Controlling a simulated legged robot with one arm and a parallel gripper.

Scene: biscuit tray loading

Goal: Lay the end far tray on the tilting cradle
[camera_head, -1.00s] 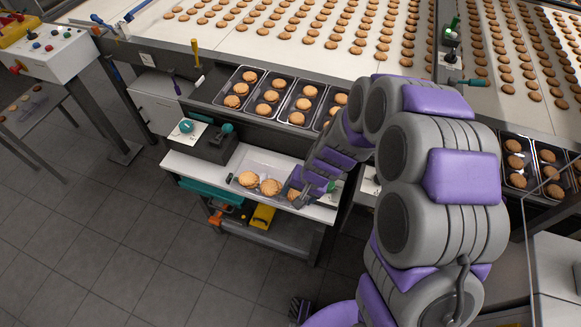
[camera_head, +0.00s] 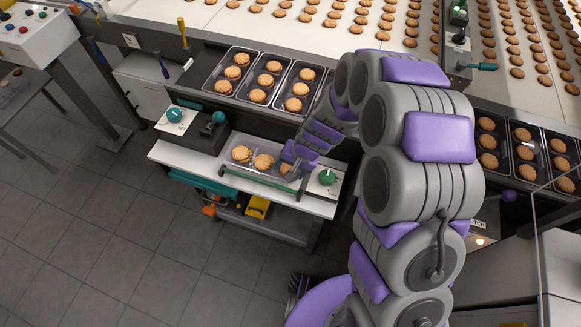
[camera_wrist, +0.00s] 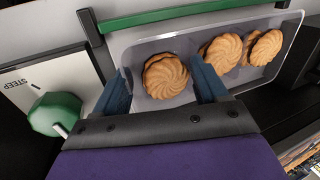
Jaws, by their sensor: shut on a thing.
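My gripper (camera_head: 297,163) is shut on the near end of a clear tray (camera_wrist: 190,43) holding three round biscuits in a row. In the wrist view its fingers (camera_wrist: 163,88) sit on either side of the nearest biscuit. In the head view the tray (camera_head: 236,163) is over the white-topped cart, behind a green bar (camera_head: 258,184) that runs along the front. The bar also shows in the wrist view (camera_wrist: 185,14), along the tray's long side. The bar appears part of the cradle; most of the cradle is hidden under the tray. I cannot tell whether the tray rests on it.
A green knob (camera_head: 327,177) stands right of my gripper, by a STEEP label (camera_wrist: 20,85) in the wrist view. Filled trays (camera_head: 245,96) line the conveyor edge behind. Floor in front is clear.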

